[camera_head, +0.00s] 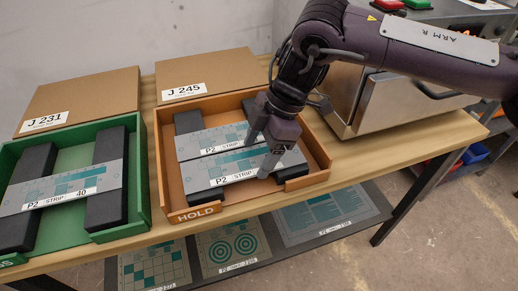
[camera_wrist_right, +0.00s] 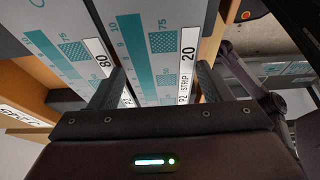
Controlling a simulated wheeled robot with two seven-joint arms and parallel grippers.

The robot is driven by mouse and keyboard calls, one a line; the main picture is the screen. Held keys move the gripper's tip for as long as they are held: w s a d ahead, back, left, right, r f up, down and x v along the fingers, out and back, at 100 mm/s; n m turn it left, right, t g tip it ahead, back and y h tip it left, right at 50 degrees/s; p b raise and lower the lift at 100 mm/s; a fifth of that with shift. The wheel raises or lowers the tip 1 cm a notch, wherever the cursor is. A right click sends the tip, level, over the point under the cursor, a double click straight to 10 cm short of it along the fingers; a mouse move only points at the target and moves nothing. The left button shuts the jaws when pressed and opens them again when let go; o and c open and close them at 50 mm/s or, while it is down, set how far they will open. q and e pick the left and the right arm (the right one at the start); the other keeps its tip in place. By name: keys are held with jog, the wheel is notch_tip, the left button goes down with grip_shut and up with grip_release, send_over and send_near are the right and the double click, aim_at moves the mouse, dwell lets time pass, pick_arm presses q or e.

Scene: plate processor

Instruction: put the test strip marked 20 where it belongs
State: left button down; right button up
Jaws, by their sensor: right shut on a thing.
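The strip marked 20 (camera_wrist_right: 158,50) is grey with teal patches and a white end label; the wrist view shows it between the fingers of my right gripper (camera_wrist_right: 163,85). In the head view my right gripper (camera_head: 263,152) is over the orange HOLD tray (camera_head: 195,213), shut on the front strip (camera_head: 222,171). That strip lies at or just above the black bars; I cannot tell whether it touches them. The strip marked 80 (camera_wrist_right: 82,50) lies beside it, and shows as the rear strip in the head view (camera_head: 200,142). My left gripper is not in view.
A green tray (camera_head: 122,232) at the left holds a strip marked 40 (camera_head: 60,187) across two black bars. Cardboard boxes marked J 231 (camera_head: 85,92) and J 245 (camera_head: 215,70) stand behind the trays. A metal machine (camera_head: 400,100) is at right. Printed plates (camera_head: 233,248) lie on the lower shelf.

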jog(key=o, duration=0.9)
jog(key=shift+f, duration=0.25)
jog(key=shift+o, duration=0.2)
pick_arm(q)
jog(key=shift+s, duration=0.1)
pick_arm(e)
jog(key=shift+r, duration=0.1)
jog(key=shift+r, duration=0.2)
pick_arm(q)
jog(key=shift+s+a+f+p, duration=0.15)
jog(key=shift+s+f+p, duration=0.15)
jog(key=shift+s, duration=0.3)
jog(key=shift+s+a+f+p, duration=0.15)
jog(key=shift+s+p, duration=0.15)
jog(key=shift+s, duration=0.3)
pick_arm(e)
jog(key=v, duration=1.1)
jog(key=shift+r, duration=0.4)
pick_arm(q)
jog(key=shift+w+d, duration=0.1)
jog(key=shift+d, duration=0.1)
pick_arm(e)
jog(key=shift+d, duration=0.15)
